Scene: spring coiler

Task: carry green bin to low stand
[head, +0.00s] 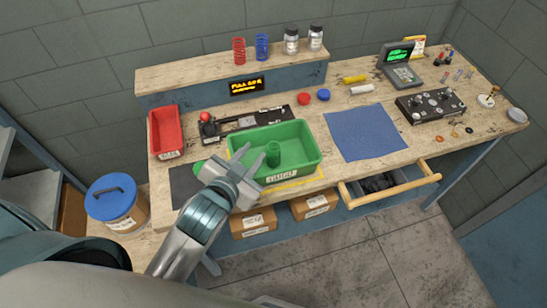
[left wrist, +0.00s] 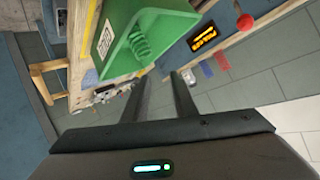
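My left gripper (head: 250,161) is at the bin's near left corner. Its two fingers show apart in the left wrist view (left wrist: 160,76), with nothing seen between them. The bin also shows there (left wrist: 150,30), beyond the fingertips; whether they touch it I cannot tell. A low wooden surface (head: 152,243) beside the bench's left end may be the low stand. My right gripper is not in view.
A red bin (head: 165,132) stands left of the green bin. A blue-lidded tub (head: 117,207) is on the low surface. A drawer (head: 388,188) stands open at the bench front. The blue mat (head: 366,133) is bare. Bottles and springs stand on the back shelf (head: 200,65).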

